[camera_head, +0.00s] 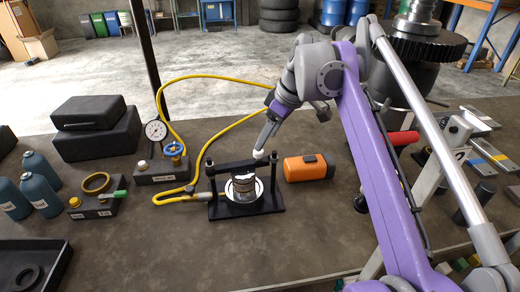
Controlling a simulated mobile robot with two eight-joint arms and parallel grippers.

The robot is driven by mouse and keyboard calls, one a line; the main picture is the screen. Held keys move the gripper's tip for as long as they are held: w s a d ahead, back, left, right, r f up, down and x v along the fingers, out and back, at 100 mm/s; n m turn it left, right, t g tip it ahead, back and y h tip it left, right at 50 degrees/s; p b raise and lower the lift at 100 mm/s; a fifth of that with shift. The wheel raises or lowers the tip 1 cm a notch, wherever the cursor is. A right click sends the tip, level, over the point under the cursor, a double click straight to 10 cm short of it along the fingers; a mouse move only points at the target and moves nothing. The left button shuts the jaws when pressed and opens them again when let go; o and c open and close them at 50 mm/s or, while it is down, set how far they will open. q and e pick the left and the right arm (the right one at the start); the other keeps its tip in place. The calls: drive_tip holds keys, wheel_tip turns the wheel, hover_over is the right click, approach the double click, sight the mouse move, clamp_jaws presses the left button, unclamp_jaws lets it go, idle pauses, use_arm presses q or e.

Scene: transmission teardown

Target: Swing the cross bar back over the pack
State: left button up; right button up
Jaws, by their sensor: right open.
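The black cross bar (238,165) runs between the tops of the two posts of a small black press frame. The pack (244,185), a silvery ringed cylinder, stands on the frame's base plate (216,212) inside a bright round ring. In this view the bar shows just above the pack's top edge; I cannot tell whether it lies over the pack or behind it. My right gripper (260,153) is open, its pale tip close to the bar's right end; contact is unclear. My left gripper is out of view.
A yellow hose (215,78) loops from the pump block (160,172) behind the frame. A dial gauge (156,131), black cases (98,130) and blue bottles (40,168) are left.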

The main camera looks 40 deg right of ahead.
sight(261, 152)
drive_tip(key=x, duration=0.5)
drive_tip(key=shift+w+f, duration=0.1)
drive_tip(key=shift+f, duration=0.1)
clamp_jaws()
idle(1.2)
